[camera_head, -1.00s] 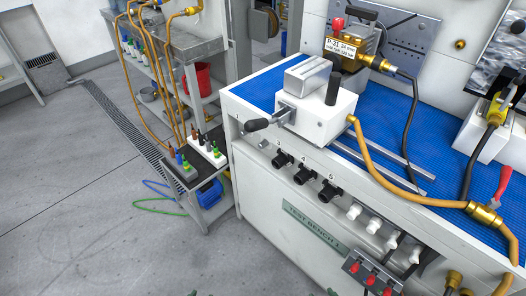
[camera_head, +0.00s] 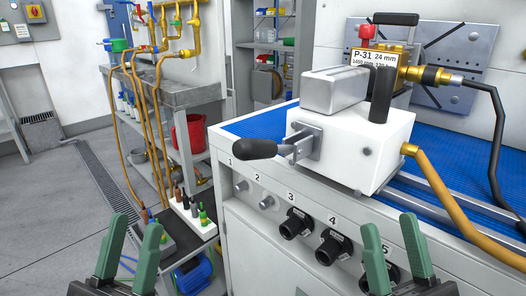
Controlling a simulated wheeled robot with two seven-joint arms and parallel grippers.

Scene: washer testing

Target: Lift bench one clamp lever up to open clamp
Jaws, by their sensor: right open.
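The clamp is a white block (camera_head: 372,140) with a silver jaw on top, standing on the blue-topped bench. Its lever has a dark, rounded handle (camera_head: 254,149) that sticks out to the left, roughly level, past the bench's front edge. A metal bracket joins the lever to the block's left face. My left gripper (camera_head: 130,246) has green fingers set apart and is empty, low at the left. My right gripper (camera_head: 395,254) is also open and empty, low at the right in front of the bench's front panel. Neither gripper touches the lever.
Black numbered knobs (camera_head: 333,246) line the bench's front panel. An orange hose (camera_head: 450,205) leaves the block's right side. A brass device labelled P-31 (camera_head: 385,62) stands behind. A grey cart (camera_head: 180,97) with hoses and a red bucket (camera_head: 190,132) is at the left. Floor at far left is clear.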

